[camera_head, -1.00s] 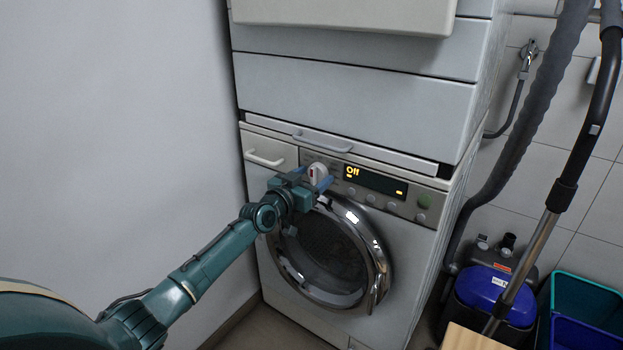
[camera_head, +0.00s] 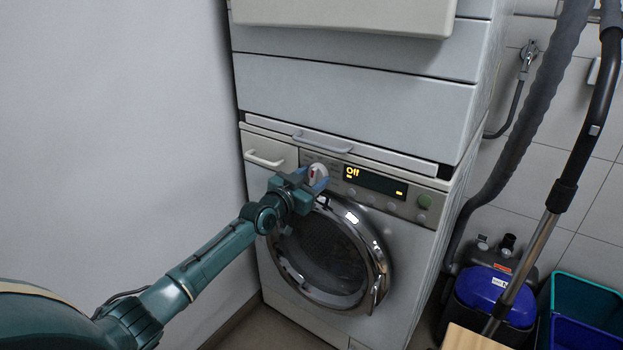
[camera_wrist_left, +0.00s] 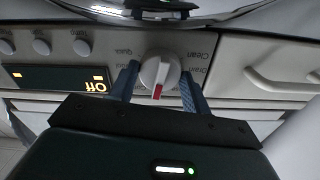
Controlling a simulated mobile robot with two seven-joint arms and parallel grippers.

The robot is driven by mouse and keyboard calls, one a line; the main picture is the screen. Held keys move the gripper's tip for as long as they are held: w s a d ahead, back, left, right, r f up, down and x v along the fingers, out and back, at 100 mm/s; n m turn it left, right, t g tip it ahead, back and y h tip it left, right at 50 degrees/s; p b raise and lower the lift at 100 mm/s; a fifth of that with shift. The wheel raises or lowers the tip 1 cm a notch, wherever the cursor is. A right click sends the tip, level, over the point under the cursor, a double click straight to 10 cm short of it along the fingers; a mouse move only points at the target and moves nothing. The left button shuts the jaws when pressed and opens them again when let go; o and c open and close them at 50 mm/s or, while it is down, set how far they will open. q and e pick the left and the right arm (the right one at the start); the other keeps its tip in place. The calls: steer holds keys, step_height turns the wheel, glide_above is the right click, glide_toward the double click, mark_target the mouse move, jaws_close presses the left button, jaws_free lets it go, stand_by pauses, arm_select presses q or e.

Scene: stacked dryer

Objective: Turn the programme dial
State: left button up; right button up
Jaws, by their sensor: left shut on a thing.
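The programme dial (camera_head: 318,172) is a round white knob with a red mark, on the control panel to the left of the display. In the left wrist view the dial (camera_wrist_left: 159,72) sits between the two blue fingers, upside down to the camera. My left gripper (camera_head: 315,180) is shut on the dial, one finger on each side. The display (camera_head: 375,182) reads "Off" in orange; it also shows in the left wrist view (camera_wrist_left: 60,78). My right gripper is not in view.
The round chrome-rimmed door (camera_head: 330,255) lies just below the gripper. A drawer with a white handle (camera_head: 264,159) is left of the dial. Several buttons sit under the display. A vacuum cleaner (camera_head: 492,290) with hose and crates stand at the right.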

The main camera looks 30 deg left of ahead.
arm_select(q)
steer(key=shift+m, duration=1.1)
steer(key=shift+m+p, duration=0.45)
steer(key=shift+m, duration=0.45)
steer(key=o, duration=0.9)
steer(key=shift+o, duration=0.4)
